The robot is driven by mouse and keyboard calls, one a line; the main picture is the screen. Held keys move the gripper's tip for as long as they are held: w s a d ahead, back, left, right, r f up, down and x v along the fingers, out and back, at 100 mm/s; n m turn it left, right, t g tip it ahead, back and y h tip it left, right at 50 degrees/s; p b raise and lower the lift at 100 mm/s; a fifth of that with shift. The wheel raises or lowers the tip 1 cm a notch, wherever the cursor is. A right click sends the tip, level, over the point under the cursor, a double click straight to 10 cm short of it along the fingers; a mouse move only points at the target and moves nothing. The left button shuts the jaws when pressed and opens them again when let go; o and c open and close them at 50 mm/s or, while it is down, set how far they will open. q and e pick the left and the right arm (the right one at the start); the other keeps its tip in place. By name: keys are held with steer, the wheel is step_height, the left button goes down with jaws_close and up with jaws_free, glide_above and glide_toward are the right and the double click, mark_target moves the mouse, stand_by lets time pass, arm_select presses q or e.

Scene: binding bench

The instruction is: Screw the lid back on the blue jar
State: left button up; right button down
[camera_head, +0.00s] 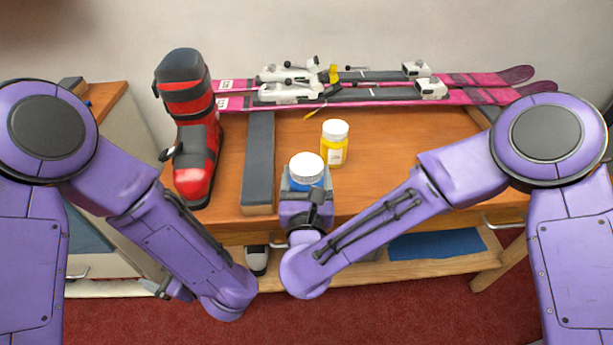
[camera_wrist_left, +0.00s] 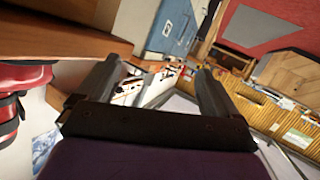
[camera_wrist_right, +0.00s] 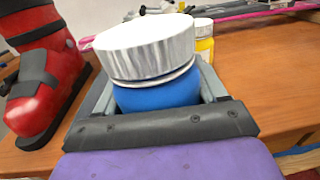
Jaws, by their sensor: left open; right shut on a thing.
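The blue jar (camera_head: 306,180) stands upright near the front edge of the bench, with a white lid (camera_head: 307,166) on its top. In the right wrist view, the white lid (camera_wrist_right: 146,47) sits over the blue body (camera_wrist_right: 158,95), and a pale rim shows just below it. I cannot tell whether the lid is threaded tight. My right gripper (camera_wrist_right: 155,88) is shut around the jar's body, one finger on each side. My left gripper (camera_wrist_left: 160,70) is open and empty, low at the left and away from the jar.
A yellow jar (camera_head: 334,143) with a white lid stands just behind the blue jar. A red ski boot (camera_head: 190,125) and a dark padded bar (camera_head: 259,165) are to the left. Pink skis (camera_head: 375,91) lie along the back. The bench's right side (camera_head: 420,145) is clear.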

steer(key=shift+w+a, duration=0.1)
arm_select(q)
steer(key=s+a+f+m+h, duration=0.1)
steer(key=s+f+m+h, duration=0.15)
steer(key=f, duration=0.55)
steer(key=s+f+m+h, duration=0.2)
steer(key=f+m+h, duration=0.2)
steer(key=f, duration=0.4)
arm_select(e)
steer(key=shift+f, duration=0.1)
arm_select(q)
steer(key=s+f+m+g+h, duration=0.2)
steer(key=s+f, duration=0.4)
steer(key=s, duration=0.4)
steer(key=shift+s+g+h, duration=0.25)
steer(key=shift+g+h, duration=0.15)
steer(key=shift+h, duration=0.15)
steer(key=shift+a, duration=0.1)
